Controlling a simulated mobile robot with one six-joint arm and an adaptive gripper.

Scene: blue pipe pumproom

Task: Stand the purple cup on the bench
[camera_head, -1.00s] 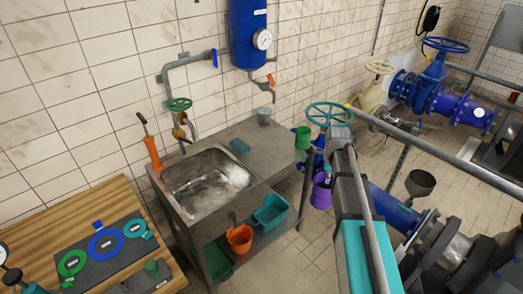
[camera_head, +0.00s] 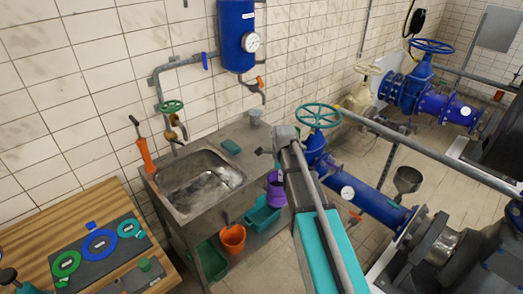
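The purple cup (camera_head: 276,190) hangs upright in front of the right end of the steel sink bench (camera_head: 232,128), below its top. My gripper (camera_head: 280,176) is at the cup's rim, mostly hidden behind my arm. Its fingers are too small to see clearly, but the cup has moved along with the arm, so it appears held. A wooden bench (camera_head: 35,222) stands at the lower left.
On the sink bench are a grey cup (camera_head: 255,118) and a teal block (camera_head: 231,146). An orange bucket (camera_head: 232,240) and teal bin (camera_head: 262,217) sit below. Blue pipework (camera_head: 365,203) stands right. The wooden bench carries a dark mat (camera_head: 115,264) with coloured rings.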

